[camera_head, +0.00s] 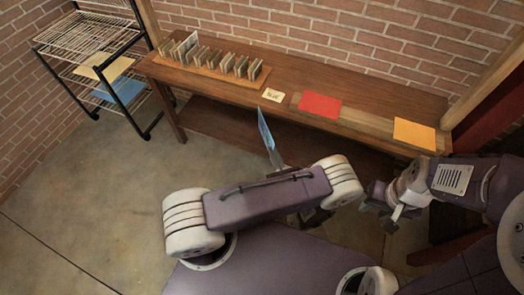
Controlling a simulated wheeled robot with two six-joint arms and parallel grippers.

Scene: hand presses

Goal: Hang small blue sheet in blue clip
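A small blue sheet (265,130) stands nearly upright, seen almost edge-on, in front of the wooden table. Its lower end is at the grey fingertips of my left gripper (277,160), which appears shut on it. The rest of that gripper is hidden behind my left arm. My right gripper (392,215) is empty at the right, low in front of the table; its finger gap is unclear. A larger blue sheet (118,90) lies on a lower shelf of the wire rack. I cannot make out a blue clip.
The wooden table (230,101) runs along the brick wall. It bears a wooden strip (188,72) with several small grey upright pieces, a pale lettered card (271,95), a red sheet (320,106) and an orange sheet (414,134). The wire rack (75,43) stands left; floor (90,190) is clear.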

